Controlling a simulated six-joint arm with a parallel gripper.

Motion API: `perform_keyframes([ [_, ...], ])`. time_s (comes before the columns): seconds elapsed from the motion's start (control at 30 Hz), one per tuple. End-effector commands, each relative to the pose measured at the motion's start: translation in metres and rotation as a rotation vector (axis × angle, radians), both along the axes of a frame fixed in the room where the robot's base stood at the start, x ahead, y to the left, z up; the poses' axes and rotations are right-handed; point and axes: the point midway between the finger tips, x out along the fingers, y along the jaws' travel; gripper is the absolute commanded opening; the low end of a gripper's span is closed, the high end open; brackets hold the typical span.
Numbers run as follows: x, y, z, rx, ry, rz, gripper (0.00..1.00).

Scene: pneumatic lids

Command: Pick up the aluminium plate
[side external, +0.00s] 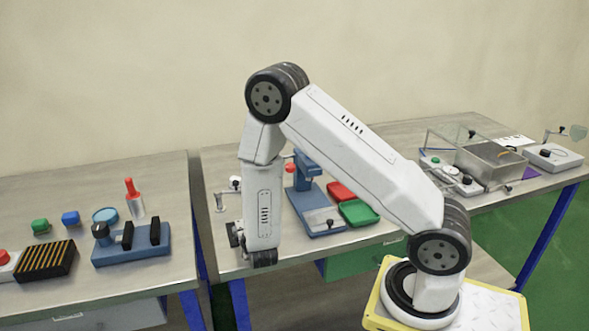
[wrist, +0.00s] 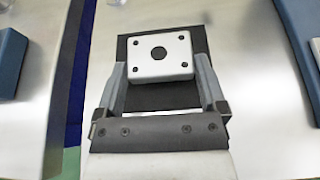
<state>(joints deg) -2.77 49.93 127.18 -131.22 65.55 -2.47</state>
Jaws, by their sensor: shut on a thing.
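The aluminium plate (wrist: 159,56) is a pale, rounded rectangle with a dark round hole in its middle and small dark holes at its corners. In the wrist view it lies between the fingertips of my gripper (wrist: 160,76), and the fingers are shut on its left and right sides. A dark square (wrist: 160,97) shows around and behind the plate; I cannot tell whether the plate touches it. In the side view the fingers and the plate are hidden by my arm.
A blue press-like fixture (side external: 311,195) stands right of my wrist, with a red tray (side external: 341,191) and a green tray (side external: 358,212) beside it. A metal box (side external: 490,163) stands further right. The left bench holds a blue fixture (side external: 133,252) and a black striped block (side external: 46,260).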

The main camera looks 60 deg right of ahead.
Motion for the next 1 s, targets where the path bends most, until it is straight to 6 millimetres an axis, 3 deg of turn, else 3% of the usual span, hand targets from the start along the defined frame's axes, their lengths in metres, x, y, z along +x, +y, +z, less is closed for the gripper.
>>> perform_keyframes([
  [0.7,0.001,0.0,0.076,0.001,-0.005,0.0,0.26],
  [1.0,0.001,0.0,0.091,0.0,-0.003,0.001,0.26],
])
